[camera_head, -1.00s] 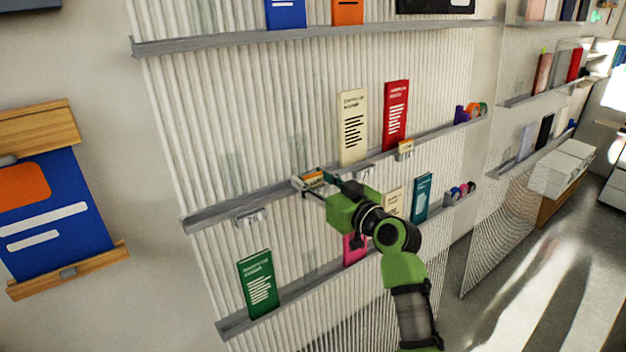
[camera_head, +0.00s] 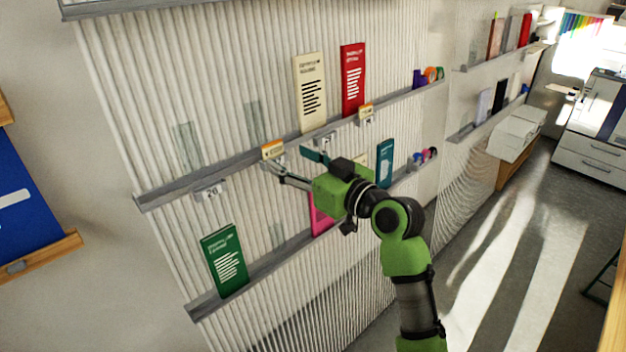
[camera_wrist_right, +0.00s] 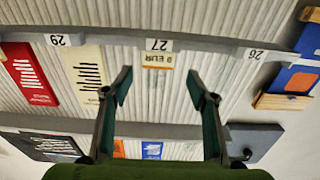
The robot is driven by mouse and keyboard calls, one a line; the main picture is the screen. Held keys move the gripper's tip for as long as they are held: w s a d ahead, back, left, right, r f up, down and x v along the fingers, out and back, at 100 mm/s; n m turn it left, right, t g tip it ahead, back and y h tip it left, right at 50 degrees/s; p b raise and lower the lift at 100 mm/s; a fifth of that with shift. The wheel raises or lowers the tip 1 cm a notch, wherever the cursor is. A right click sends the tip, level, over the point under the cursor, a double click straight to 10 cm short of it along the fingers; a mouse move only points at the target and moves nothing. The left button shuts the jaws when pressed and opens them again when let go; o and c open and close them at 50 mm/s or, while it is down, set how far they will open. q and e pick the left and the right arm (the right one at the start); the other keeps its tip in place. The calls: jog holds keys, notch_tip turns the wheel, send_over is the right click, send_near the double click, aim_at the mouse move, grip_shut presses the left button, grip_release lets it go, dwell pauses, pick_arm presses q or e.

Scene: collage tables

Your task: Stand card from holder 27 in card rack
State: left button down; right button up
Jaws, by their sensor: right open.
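A small cream-and-orange price card (camera_head: 272,149) stands in a holder on the middle grey rail. In the right wrist view, the card (camera_wrist_right: 157,62) reads "9 EUR" and sits by the holder tag marked 27 (camera_wrist_right: 159,44). My right gripper (camera_head: 293,162) is open and empty, a little in front of the rail and to the right of the card in the head view. In the right wrist view, the open fingers (camera_wrist_right: 158,80) point toward the wall, one on each side of the card's line and apart from it. I cannot make out a card rack. My left gripper is not in view.
The middle rail (camera_head: 165,193) also carries a cream booklet (camera_head: 311,92), a red booklet (camera_head: 353,80) and another price card (camera_head: 365,111). Holder 26 (camera_head: 210,191) is to the left. A green booklet (camera_head: 225,261) stands on the lower rail. Floor at right is open.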

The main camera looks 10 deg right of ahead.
jog(key=b+v, duration=0.1)
jog(key=v, duration=0.5)
jog(key=shift+s, duration=0.15)
